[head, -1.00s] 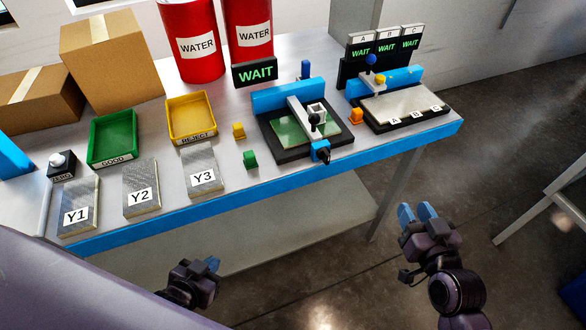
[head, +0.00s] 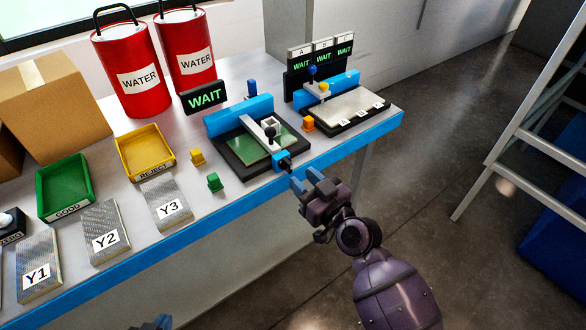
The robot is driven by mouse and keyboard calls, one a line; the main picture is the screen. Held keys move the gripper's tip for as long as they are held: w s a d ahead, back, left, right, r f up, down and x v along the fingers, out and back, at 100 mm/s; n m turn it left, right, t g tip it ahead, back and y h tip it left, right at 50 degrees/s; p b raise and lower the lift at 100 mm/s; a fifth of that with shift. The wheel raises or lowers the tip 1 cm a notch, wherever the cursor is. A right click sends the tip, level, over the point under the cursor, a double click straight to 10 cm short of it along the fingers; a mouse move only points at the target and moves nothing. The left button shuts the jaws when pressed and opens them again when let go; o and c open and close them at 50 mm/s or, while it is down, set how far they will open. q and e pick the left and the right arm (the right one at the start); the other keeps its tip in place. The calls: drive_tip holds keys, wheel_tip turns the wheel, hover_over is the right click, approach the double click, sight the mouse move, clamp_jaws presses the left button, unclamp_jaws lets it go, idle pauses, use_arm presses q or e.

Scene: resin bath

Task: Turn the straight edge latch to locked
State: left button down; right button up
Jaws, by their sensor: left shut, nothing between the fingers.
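The fixture (head: 222,157) at the table's front edge has a dark base, a green plate (head: 246,147) and a light straight edge (head: 257,131) with a black knob across it. At the straight edge's front end is a blue block with a small dark piece, which looks like the latch (head: 281,160). Its exact setting is too small to tell. My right gripper (head: 304,180) is just in front of and right of this block, apart from it, with its blue fingers spread and empty. My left gripper (head: 158,323) barely shows at the bottom edge, shut and empty.
A second fixture (head: 302,126) with a pale plate stands to the right, before signs reading WAIT (head: 322,62). Green (head: 214,182), yellow (head: 197,156) and orange (head: 308,123) blocks flank the fixtures. Trays, marked plates and red water cans (head: 133,72) fill the left.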

sight(291, 167)
drive_tip(key=shift+x, duration=2.2)
drive_tip(key=shift+s, duration=0.1)
clamp_jaws()
